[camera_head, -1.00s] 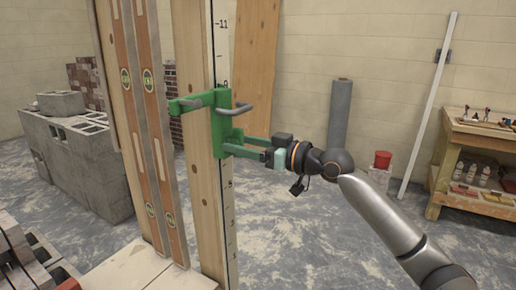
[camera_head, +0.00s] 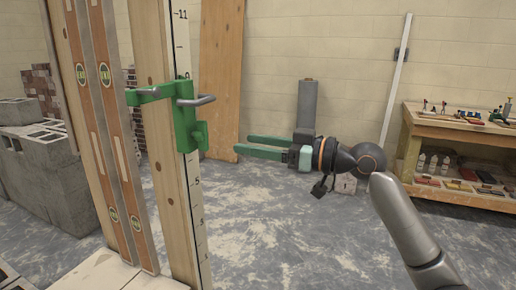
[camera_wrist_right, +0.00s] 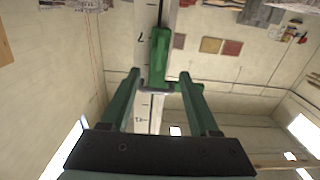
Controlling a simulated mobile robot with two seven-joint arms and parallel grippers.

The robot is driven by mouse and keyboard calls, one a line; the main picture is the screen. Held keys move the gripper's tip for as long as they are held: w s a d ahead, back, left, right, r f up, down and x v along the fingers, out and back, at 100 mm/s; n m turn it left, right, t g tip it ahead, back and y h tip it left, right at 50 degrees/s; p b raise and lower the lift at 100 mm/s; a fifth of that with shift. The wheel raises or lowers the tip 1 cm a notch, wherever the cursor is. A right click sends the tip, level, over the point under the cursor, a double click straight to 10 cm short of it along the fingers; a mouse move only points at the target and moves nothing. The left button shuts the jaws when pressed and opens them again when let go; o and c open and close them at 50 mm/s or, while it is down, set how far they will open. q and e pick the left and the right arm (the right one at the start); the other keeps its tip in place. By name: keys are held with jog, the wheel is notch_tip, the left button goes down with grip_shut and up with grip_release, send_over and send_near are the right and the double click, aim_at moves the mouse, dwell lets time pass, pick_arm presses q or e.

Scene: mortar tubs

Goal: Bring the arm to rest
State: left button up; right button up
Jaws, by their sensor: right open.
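My right gripper (camera_head: 262,148) is open, with two green fingers that point left in the head view. It is empty and hangs in the air to the right of a green bracket (camera_head: 185,127), with a clear gap between them. The bracket has grey rods and sits on a wooden post with a numbered scale (camera_head: 196,215). In the right wrist view, the open fingers (camera_wrist_right: 160,75) frame the bracket (camera_wrist_right: 160,55), which lies beyond their tips. My left gripper is not in view.
Spirit levels (camera_head: 103,130) stand upright beside the post. Grey blocks (camera_head: 45,175) are stacked at the left. A wooden shelf bench (camera_head: 440,127) with tools and bottles stands at the right. The floor (camera_head: 290,240) in front is open.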

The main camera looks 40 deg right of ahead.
jog(key=shift+s+d, duration=0.15)
jog(key=shift+s, duration=0.2)
jog(key=shift+f, duration=0.1)
dwell(0.3)
